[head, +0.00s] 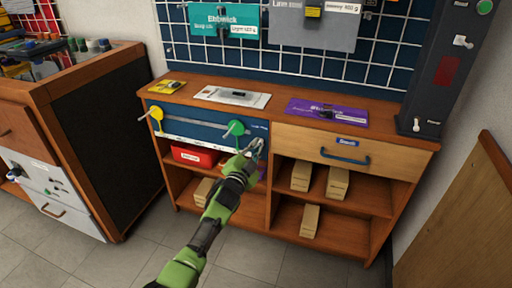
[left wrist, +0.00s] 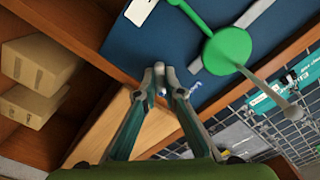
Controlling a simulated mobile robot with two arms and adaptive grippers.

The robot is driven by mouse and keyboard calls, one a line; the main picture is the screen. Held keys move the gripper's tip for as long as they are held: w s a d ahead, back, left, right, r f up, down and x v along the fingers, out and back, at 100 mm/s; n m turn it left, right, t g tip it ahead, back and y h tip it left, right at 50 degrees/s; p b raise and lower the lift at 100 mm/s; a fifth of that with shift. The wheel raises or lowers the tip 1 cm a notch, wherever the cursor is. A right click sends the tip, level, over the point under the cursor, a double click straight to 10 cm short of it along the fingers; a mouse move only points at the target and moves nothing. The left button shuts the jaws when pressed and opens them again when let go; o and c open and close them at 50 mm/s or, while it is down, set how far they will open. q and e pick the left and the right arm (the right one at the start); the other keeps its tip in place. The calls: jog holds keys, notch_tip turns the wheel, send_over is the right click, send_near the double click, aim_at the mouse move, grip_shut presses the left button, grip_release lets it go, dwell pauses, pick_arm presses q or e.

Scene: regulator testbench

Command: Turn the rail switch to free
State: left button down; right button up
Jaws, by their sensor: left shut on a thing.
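The blue panel (head: 195,128) is set in the front of the wooden bench, with a yellow disc (head: 157,113) at its left and a green disc (head: 235,128) near its right end. The green disc also shows in the left wrist view (left wrist: 227,48). My left gripper (head: 257,147) is at the right end of the panel, below and right of the green disc. In the left wrist view its fingertips (left wrist: 159,72) are closed together at a small switch, mostly hidden; a bit of white and blue shows between the fingers. I cannot read the switch's position. My right gripper is not in view.
A wooden drawer (head: 345,150) with a blue handle is right of the panel. Shelves below hold several tan blocks and a red box (head: 195,155). A purple card (head: 326,112) and a white plate (head: 232,96) lie on the top. A dark column (head: 437,70) stands at the right.

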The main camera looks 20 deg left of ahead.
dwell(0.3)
pick_arm(q)
jog(key=c, duration=2.1)
grip_release()
jog(key=shift+c, duration=0.2)
jog(key=shift+s, duration=0.1)
jog(key=s, duration=1.2)
jog(key=shift+a, duration=0.2)
jog(key=shift+f, duration=0.1)
